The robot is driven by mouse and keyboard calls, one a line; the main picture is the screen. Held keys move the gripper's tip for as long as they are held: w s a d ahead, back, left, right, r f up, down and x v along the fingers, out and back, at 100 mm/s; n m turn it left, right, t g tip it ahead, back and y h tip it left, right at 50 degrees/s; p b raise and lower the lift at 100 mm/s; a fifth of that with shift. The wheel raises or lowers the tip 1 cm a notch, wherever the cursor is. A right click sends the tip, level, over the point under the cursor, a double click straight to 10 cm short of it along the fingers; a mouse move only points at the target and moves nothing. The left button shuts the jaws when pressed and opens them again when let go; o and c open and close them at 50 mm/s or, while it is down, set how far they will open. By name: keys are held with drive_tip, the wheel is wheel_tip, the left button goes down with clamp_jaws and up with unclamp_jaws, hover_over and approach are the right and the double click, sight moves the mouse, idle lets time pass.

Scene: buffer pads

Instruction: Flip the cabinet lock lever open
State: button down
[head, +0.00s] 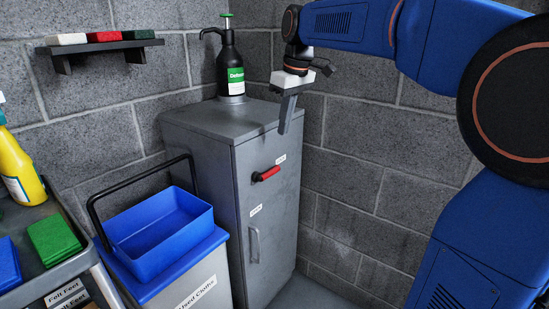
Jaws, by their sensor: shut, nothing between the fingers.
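The grey cabinet (207,170) stands in the corner against the block walls. Its lock lever (267,174) has a red handle and a dark pivot, and lies nearly level, tilted slightly up to the right, on the front door. A small white label (280,159) sits above the lever and another (256,210) below it; their print is too small to read surely. My gripper (284,130) is shut and empty, pointing down. In the picture it is above the lever, near the cabinet's top right edge, apart from the lever. Its distance from the door is hard to judge.
A black pump bottle (231,67) stands on the cabinet top. A door handle (254,245) is low on the door. A blue tray (161,234) on a bin and a cart (66,276) with pads are at left. A shelf (100,46) holds pads.

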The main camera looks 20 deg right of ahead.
sight(272, 169)
drive_tip(key=shift+w+a+r, duration=0.1)
drive_tip(key=shift+w+r, duration=0.1)
drive_tip(key=shift+w, duration=0.8)
drive_tip(key=x, duration=1.4)
drive_tip(key=shift+s, duration=0.15)
drive_tip(key=shift+f+g, duration=0.1)
drive_tip(key=shift+g, duration=0.2)
